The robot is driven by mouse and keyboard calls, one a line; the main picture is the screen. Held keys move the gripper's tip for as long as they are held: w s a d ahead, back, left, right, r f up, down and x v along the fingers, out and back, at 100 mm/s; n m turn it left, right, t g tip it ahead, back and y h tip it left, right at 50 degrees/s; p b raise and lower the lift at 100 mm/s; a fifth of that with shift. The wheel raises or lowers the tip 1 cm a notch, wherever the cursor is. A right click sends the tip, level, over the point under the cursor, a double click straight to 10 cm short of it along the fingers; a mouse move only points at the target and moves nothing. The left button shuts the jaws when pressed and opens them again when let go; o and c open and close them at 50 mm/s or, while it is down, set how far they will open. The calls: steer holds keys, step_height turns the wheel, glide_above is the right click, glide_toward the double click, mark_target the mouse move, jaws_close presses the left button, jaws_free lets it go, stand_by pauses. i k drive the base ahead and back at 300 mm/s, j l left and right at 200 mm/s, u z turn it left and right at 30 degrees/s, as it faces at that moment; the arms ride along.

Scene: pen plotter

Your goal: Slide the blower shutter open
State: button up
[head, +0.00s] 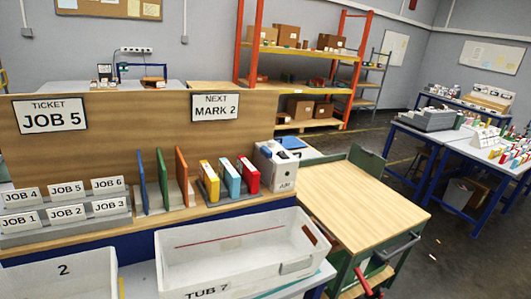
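A small white box marked AIR (284,176) stands at the right end of the wooden ledge, beside the coloured binders. It appears to be the blower. It has dark round spots on its front and something blue and dark at its top. At this size I cannot make out a shutter, or whether one is open or shut. My gripper is not in view.
A white tub marked TUB 7 (225,262) sits in front of the ledge. A wood-topped green cart (360,203) stands right of the AIR box. Red, blue and yellow binders (229,178) and upright coloured boards (163,182) stand left of it. Floor shows at right.

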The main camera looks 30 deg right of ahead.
mark_target(261, 162)
steer(key=i+l, duration=2)
steer(key=k+l+z, duration=0.05)
steer(key=l, duration=0.1)
